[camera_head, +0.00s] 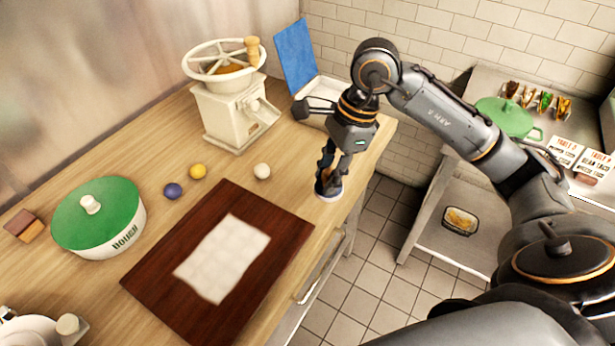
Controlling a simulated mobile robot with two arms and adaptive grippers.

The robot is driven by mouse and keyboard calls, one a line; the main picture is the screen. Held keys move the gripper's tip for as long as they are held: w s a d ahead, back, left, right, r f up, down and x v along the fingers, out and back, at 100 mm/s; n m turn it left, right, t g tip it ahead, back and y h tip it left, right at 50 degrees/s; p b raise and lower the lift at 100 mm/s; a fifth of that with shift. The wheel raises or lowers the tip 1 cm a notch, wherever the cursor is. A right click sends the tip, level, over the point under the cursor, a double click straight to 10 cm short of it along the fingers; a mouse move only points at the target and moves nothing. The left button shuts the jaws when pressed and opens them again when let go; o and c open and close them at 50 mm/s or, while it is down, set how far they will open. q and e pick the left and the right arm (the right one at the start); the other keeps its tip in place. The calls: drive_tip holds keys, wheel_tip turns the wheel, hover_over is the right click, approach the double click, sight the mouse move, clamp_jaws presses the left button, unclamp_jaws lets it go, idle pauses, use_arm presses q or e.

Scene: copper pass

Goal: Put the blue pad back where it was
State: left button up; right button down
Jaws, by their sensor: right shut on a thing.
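My right gripper (328,178) points down at the right edge of the wooden counter, near its front. It is shut on a small, low, round thing (327,196) with a pale blue-grey rim. The fingers hide most of it, so I cannot tell whether it is the blue pad or whether it touches the counter. A flat blue panel (294,56) stands tilted upright at the back of the counter, behind a white tray (322,88). My left gripper is not in view.
A brown board (160,289) with a white sheet (222,258) lies left of the gripper. White, yellow and blue balls (172,190) lie behind it. A grinder (232,110) and green-lidded pot (97,215) stand on the counter. A floor gap separates the right-hand shelf (450,240).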

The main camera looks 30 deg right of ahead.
drive_tip(key=w+f+p, duration=0.1)
drive_tip(key=w+f, duration=0.1)
drive_tip(key=w, duration=0.1)
drive_tip(key=w+f+p, duration=0.1)
drive_tip(key=w+f, duration=0.2)
drive_tip(key=w+f+p, duration=0.1)
drive_tip(key=w+f, duration=0.2)
drive_tip(key=shift+w+d, duration=0.25)
wheel_tip(320, 180, down, 2)
drive_tip(key=shift+f+p, duration=0.1)
drive_tip(key=shift+p, duration=1.05)
drive_tip(key=shift+f, duration=0.4)
drive_tip(key=shift+f, duration=0.2)
drive_tip(key=c, duration=1.1)
unclamp_jaws()
drive_tip(key=shift+o, duration=0.2)
